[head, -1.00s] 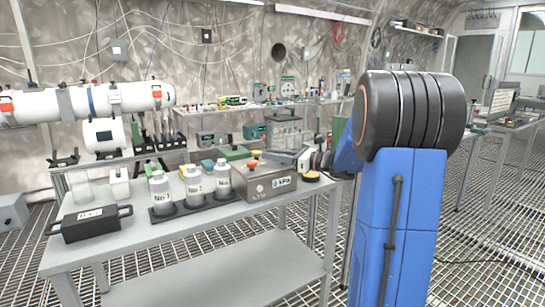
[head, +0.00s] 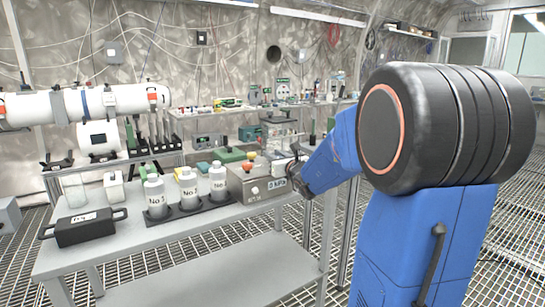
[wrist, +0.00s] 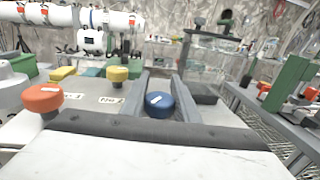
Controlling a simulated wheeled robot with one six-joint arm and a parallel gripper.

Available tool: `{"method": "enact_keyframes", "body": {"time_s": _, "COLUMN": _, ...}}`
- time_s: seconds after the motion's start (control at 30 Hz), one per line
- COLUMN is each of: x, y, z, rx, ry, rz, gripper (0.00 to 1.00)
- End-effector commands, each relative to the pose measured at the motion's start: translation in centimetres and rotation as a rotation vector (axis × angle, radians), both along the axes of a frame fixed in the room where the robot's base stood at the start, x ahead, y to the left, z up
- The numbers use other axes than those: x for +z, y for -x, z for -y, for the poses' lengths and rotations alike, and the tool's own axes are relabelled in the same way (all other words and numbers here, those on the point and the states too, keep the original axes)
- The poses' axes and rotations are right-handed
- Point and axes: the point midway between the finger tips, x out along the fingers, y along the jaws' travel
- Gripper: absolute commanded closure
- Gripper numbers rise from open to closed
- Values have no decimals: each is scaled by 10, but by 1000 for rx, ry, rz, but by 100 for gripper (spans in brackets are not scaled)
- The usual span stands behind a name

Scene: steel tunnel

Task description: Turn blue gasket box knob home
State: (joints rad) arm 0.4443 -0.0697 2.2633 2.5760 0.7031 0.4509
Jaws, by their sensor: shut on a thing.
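The gasket box (head: 262,186) is a grey metal box at the right end of the table. In the wrist view its top (wrist: 95,108) carries an orange knob (wrist: 42,99) at left, a yellow knob (wrist: 117,76) in the middle and the blue knob (wrist: 158,103) at right. My gripper (wrist: 160,97) reaches over the box with one finger on each side of the blue knob, shut on it. A pale mark shows on the blue knob's top. In the head view my gripper (head: 284,174) is small at the box's right end, and the blue knob is hidden.
Several white bottles (head: 188,186) stand in a black rack left of the box. A black handled case (head: 84,228) lies at the table's left front. Green blocks (head: 228,154) sit behind the box. In the wrist view a bench with green equipment (wrist: 290,84) stands at right.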

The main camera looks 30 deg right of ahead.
Motion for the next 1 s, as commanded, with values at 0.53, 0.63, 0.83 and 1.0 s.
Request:
{"method": "enact_keyframes", "body": {"time_s": 0.53, "x": 0, "y": 1, "z": 5, "rx": -121, "ry": 0, "rz": 1, "gripper": 95}}
{"method": "enact_keyframes", "body": {"time_s": 0.63, "x": 0, "y": 1, "z": 5, "rx": -125, "ry": 1, "rz": 1, "gripper": 95}}
{"method": "enact_keyframes", "body": {"time_s": 0.83, "x": 1, "y": 1, "z": 5, "rx": -126, "ry": 1, "rz": 2, "gripper": 95}}
{"method": "enact_keyframes", "body": {"time_s": 1.0, "x": 1, "y": 1, "z": 5, "rx": -126, "ry": 1, "rz": 2, "gripper": 70}}
